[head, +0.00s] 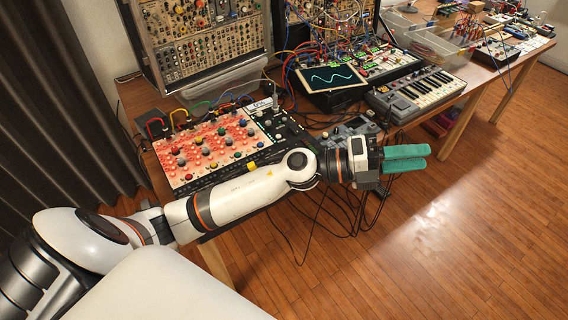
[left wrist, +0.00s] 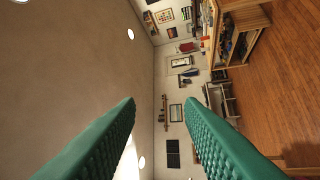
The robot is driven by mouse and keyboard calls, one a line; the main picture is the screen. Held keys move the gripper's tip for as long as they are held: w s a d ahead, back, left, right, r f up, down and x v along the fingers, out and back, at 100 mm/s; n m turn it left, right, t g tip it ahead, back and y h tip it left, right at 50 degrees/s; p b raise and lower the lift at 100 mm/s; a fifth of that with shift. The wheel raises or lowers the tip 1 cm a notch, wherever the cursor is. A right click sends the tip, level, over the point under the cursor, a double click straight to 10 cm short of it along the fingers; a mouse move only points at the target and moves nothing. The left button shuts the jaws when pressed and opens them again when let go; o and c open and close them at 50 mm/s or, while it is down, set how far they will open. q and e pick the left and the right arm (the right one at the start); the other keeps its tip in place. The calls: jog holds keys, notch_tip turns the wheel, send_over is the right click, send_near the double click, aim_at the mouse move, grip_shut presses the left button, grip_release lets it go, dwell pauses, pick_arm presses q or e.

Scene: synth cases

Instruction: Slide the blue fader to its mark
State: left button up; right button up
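My left gripper (head: 428,157) reaches out past the table's front edge, over the wood floor. Its two teal fingers are parallel, with a gap between them. In the left wrist view the fingers (left wrist: 161,101) are clearly apart with nothing between them, facing the far wall and ceiling. I cannot make out a blue fader or its mark in either view. A red-and-white panel with coloured knobs (head: 215,150) lies on the table, with a black section (head: 283,126) at its right. My left arm covers part of its front edge. My right gripper is in neither view.
Modular synth racks (head: 203,40) stand behind the panel. A small screen with a wave (head: 332,77) and a keyboard (head: 417,92) sit to the right. Loose black cables (head: 335,215) hang below the table's front edge. The floor (head: 450,240) at right is clear.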

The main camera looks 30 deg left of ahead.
pick_arm(q)
jog(key=w+a+f+m+g+y, duration=0.2)
jog(key=a+f+m+g+y, duration=0.55)
jog(key=f+m+g, duration=0.2)
jog(key=w+a+n+y, duration=0.1)
jog(key=a+n+y, duration=0.1)
jog(key=a+y, duration=1.4)
jog(key=a+f+h, duration=0.1)
jog(key=f, duration=0.3)
jog(key=a+f+h+p, duration=0.1)
jog(key=a+f+h, duration=0.1)
jog(key=f, duration=0.2)
jog(key=a+f+g+h, duration=0.1)
jog(key=f+h, duration=0.1)
jog(key=f, duration=0.2)
jog(key=shift+a+f+m+h, duration=0.25)
jog(key=shift+a+f+m, duration=0.05)
jog(key=shift+f+m, duration=0.1)
grip_shut()
